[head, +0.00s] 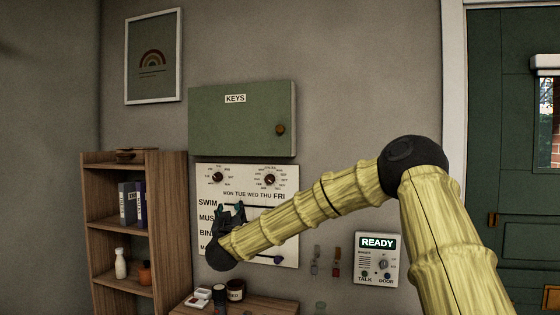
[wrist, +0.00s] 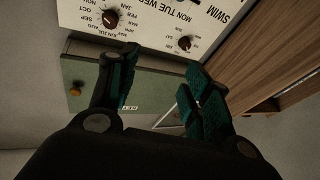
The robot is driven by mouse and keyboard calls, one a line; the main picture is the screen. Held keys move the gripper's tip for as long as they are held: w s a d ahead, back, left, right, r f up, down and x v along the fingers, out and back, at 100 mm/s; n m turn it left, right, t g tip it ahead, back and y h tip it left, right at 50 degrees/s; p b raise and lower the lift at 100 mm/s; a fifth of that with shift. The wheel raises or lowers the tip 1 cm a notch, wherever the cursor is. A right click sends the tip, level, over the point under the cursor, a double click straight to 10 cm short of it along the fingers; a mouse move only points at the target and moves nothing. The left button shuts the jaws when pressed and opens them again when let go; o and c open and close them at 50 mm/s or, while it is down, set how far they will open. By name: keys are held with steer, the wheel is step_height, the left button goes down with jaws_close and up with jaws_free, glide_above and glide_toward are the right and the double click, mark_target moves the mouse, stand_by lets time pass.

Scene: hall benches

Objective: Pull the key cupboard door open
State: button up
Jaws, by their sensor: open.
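The green key cupboard (head: 232,130) hangs on the wall, marked with a KEYS label (head: 235,98). Its door looks shut, with a round brown knob (head: 280,129) near the lower right. In the wrist view, which is turned over, the cupboard (wrist: 85,70) lies beyond the fingers and its knob (wrist: 75,91) shows at the left. My gripper (head: 230,211) is in front of the white dial board, below the cupboard and left of the knob. In the wrist view my gripper (wrist: 160,60) has its teal-padded fingers apart with nothing between them.
The white board (head: 206,180) with dials hangs just below the cupboard. A wooden shelf (head: 136,158) stands at the left, and a low wooden top (head: 262,305) with jars is below. A READY control box (head: 377,262) is right of the board. The wall right of the cupboard is bare.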

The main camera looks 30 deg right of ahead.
steer(key=s+d+r+m+g+h+p, duration=0.1)
steer(key=d+r+m+h, duration=0.2)
steer(key=r, duration=0.5)
steer(key=s+d+r+m+g+h, duration=0.1)
steer(key=d+r+h, duration=0.1)
steer(key=d+r, duration=0.55)
steer(key=m+g+h, duration=0.1)
steer(key=m+h, duration=0.1)
glide_toward(279, 130)
steer(key=p+x, duration=0.5)
steer(key=x, duration=0.2)
steer(key=shift+w+d+r, duration=0.25)
steer(key=shift+w+d+r+g, duration=0.15)
steer(key=shift+d+g, duration=0.15)
steer(key=shift+d, duration=0.15)
steer(key=shift+a, duration=0.1)
steer(key=shift+c, duration=0.8)
jaws_close()
